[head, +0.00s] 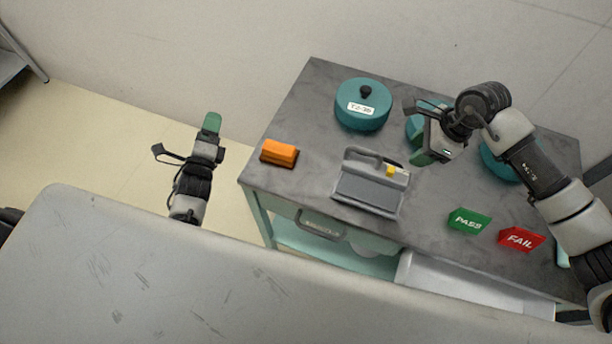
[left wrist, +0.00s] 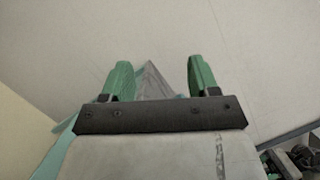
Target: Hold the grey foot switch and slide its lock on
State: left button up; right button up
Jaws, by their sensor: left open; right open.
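The grey foot switch (head: 370,187) sits on the dark grey cart top, with a looped handle at its back. A small yellow piece (head: 390,170), perhaps its lock, shows at its back right. My left gripper (head: 211,124) is open and empty, off the left side of the cart and apart from the switch. Its two green fingers (left wrist: 158,80) stand apart in the left wrist view. My right gripper (head: 414,130) is open above the cart, behind and to the right of the switch, and hides part of a teal lidded pot.
An orange block (head: 279,152) lies left of the switch. A teal lidded pot (head: 362,112) with a label stands behind it. Green PASS (head: 469,220) and red FAIL (head: 521,239) blocks lie to the right. A pale surface (head: 120,270) fills the front left.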

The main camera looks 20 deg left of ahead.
pick_arm(q)
jog(key=d+m+g+h, duration=0.2)
jog(key=d+m+h, duration=0.8)
jog(key=d+m, duration=0.45)
jog(key=m+g+h, duration=0.4)
jog(key=m, duration=0.4)
send_near(348, 154)
jog(key=shift+v, duration=0.9)
jog(key=shift+w+d, duration=0.15)
jog(key=shift+w, duration=0.15)
jog(key=x, duration=1)
